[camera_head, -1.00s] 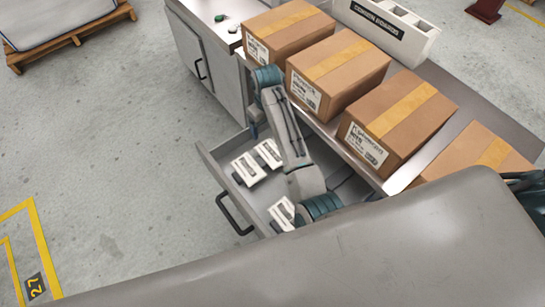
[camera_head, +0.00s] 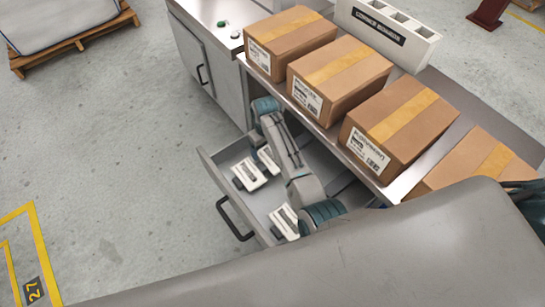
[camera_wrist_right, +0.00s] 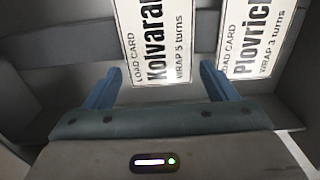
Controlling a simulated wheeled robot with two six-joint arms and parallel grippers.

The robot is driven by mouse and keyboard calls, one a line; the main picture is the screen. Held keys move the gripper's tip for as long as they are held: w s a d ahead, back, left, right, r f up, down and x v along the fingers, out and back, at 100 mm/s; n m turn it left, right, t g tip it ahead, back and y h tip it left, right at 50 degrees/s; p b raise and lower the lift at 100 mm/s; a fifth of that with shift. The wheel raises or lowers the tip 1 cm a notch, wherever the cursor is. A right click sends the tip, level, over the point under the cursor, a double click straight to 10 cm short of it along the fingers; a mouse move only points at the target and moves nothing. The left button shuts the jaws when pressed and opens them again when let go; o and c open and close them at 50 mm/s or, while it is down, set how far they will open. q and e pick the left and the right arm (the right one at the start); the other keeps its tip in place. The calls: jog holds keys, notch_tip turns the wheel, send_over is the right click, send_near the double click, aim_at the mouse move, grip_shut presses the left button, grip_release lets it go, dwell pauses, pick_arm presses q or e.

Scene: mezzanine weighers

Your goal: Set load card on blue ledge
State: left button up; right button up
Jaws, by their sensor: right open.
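In the right wrist view, a white load card printed "Kolvara…" (camera_wrist_right: 155,38) lies ahead of and between the fingers of my right gripper (camera_wrist_right: 160,80), which is open and empty. A second load card printed "Plovric…" (camera_wrist_right: 252,38) lies to its right, beyond the right finger. In the head view, white cards show in the open drawer, one at the left (camera_head: 252,173) and one nearer (camera_head: 284,221); another is partly covered by my right arm. The right fingertips are hidden there. I cannot make out a blue ledge. My left gripper does not show.
The open grey drawer (camera_head: 219,182) has a black handle (camera_head: 235,219) at its front. Several taped cartons stand in a row on the metal counter above, one in the middle (camera_head: 340,82). A white slotted holder (camera_head: 386,32) stands behind.

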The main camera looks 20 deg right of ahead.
jog(key=shift+f, duration=0.2)
jog(key=shift+f, duration=0.25)
dwell(0.6)
jog(key=c, duration=0.8)
